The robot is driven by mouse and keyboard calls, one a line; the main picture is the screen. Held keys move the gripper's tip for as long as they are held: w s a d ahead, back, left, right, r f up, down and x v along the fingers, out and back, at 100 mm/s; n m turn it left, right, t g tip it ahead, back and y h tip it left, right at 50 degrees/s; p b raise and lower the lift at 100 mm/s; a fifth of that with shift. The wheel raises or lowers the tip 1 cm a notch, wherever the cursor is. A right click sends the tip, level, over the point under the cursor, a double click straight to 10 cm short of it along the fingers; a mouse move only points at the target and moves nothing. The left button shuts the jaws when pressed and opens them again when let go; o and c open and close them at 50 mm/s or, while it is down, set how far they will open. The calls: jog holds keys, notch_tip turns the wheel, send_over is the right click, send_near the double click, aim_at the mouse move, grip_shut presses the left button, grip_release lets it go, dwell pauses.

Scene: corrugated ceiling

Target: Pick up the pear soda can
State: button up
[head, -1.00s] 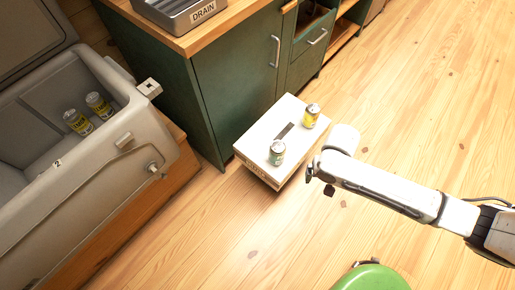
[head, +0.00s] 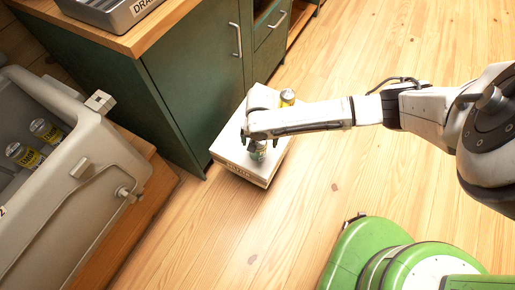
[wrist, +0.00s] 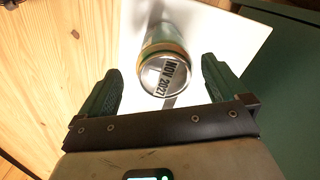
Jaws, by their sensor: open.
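A green-labelled soda can (head: 257,152), which I take for the pear one, stands on the white box near its front edge. My gripper hides much of it in the head view. My gripper (head: 259,140) is over this can, open and pointing down. In the wrist view the can (wrist: 166,66) shows its silver end stamped "NOV 2027", between and just beyond the fingertips of my gripper (wrist: 161,72). A gap shows on both sides, so the fingers do not touch it. Its flavour name cannot be read.
A yellow can (head: 287,97) stands farther back on the white box (head: 232,158), close to my arm. A grey cooler (head: 95,160) at left holds two yellow cans (head: 35,140). A green cabinet (head: 195,80) stands beside the box.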

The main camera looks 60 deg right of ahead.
jog(key=f, duration=0.1)
jog(key=f+b, duration=0.1)
jog(key=f, duration=0.3)
jog(key=shift+w+f+b, duration=0.1)
jog(key=shift+w+b, duration=0.15)
jog(key=shift+b, duration=0.15)
jog(key=c, duration=1.3)
jog(key=shift+c, duration=0.4)
